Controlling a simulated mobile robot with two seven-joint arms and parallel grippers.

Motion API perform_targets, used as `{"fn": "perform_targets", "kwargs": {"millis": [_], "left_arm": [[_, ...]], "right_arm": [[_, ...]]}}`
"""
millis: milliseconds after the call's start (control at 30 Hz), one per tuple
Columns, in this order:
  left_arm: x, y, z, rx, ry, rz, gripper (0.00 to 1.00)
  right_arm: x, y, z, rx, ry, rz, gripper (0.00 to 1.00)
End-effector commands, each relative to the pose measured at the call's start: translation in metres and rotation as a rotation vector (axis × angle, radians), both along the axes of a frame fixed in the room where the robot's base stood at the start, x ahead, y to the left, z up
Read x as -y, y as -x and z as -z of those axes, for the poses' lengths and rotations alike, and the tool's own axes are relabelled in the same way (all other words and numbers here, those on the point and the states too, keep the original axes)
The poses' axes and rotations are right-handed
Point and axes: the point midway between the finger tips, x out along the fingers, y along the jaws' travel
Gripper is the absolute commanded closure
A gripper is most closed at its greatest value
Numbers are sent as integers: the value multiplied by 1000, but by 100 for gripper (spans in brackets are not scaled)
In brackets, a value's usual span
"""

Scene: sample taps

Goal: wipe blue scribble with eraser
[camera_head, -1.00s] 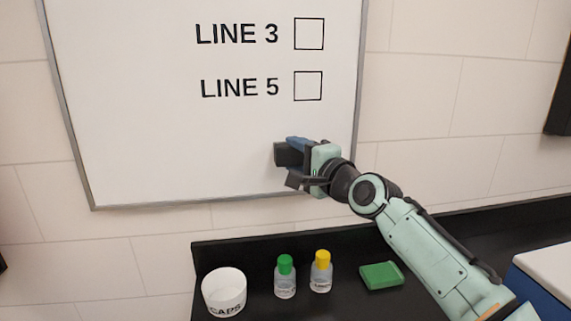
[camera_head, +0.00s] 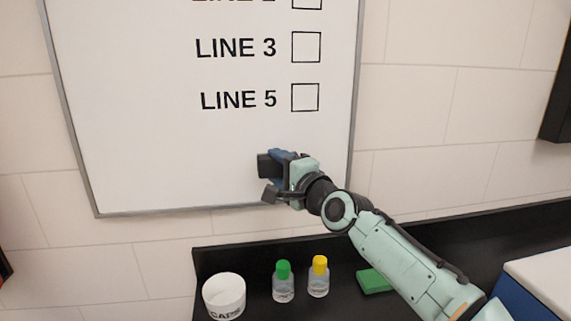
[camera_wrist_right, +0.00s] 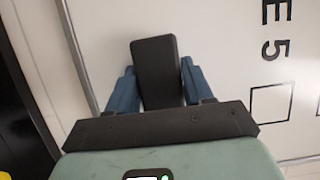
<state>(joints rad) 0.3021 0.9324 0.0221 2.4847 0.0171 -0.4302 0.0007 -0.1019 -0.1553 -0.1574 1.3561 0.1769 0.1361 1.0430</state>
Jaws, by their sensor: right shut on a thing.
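My right gripper (camera_head: 278,168) is shut on a dark block-shaped eraser (camera_head: 265,165) in front of the lower right part of the whiteboard (camera_head: 150,150). In the right wrist view the eraser (camera_wrist_right: 156,72) sits between the two blue fingers of the gripper (camera_wrist_right: 157,85), with the white board behind it. I cannot tell whether the eraser touches the board. No blue scribble shows on the visible board; the gripper and eraser hide a small patch. My left gripper is not in view.
The board carries printed lines with empty boxes (camera_head: 305,97). Below, a black counter (camera_head: 345,258) holds a white caps cup (camera_head: 224,296), a green-capped bottle (camera_head: 283,283), a yellow-capped bottle (camera_head: 319,278) and a green block (camera_head: 373,281), partly behind my right arm.

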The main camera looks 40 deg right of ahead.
Motion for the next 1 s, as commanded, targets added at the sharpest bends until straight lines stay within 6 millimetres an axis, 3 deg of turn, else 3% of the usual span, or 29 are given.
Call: {"fn": "perform_targets", "kwargs": {"millis": [233, 700, 1000], "left_arm": [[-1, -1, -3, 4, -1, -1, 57], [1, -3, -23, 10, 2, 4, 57], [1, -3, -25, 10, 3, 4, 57]], "right_arm": [[-2, 1, 2, -7, 0, -1, 74], [-23, 43, -2, -1, 1, 1, 74], [-29, 53, -1, -1, 1, 0, 74]]}}
